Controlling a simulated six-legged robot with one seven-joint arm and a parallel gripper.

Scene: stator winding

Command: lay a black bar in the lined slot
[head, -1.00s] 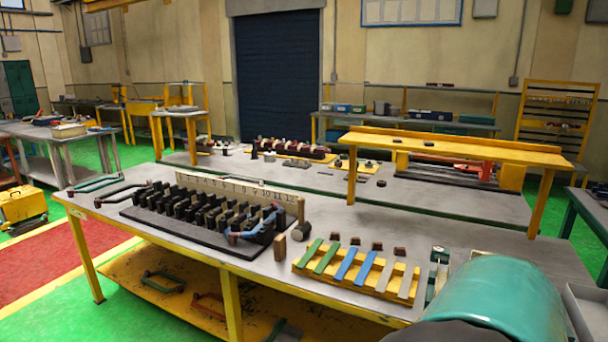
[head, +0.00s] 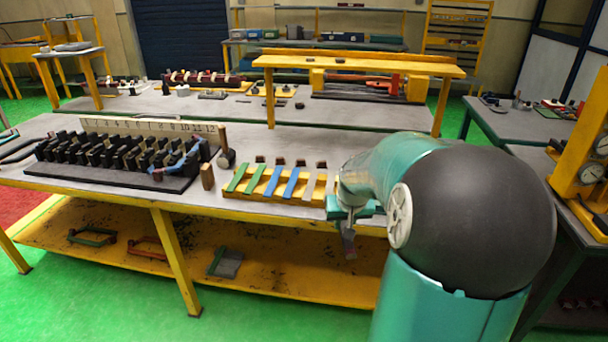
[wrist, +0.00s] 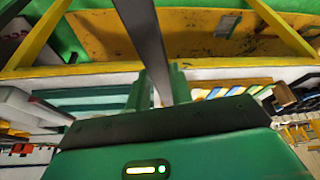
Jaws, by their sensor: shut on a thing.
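My gripper (head: 350,210) is at the front edge of the workbench, right of the strip rack. In the wrist view, its green fingers (wrist: 160,88) are shut on a dark, flat bar (wrist: 144,38), which sticks out well past them. In the head view the bar (head: 348,243) hangs below the gripper, in front of the bench edge. The slotted block (head: 115,155) with black teeth stands at the left of the bench, far from my gripper. A blue-and-red coil piece (head: 183,166) sits at its right end. I cannot tell which slot is lined.
A yellow rack (head: 238,197) holds green, blue and grey strips, with small brown blocks behind. A wooden block (head: 208,176) and a mallet (head: 226,157) stand between rack and slotted block. A numbered strip (head: 150,125) runs behind the slots. A yellow lower shelf (head: 290,250) lies below.

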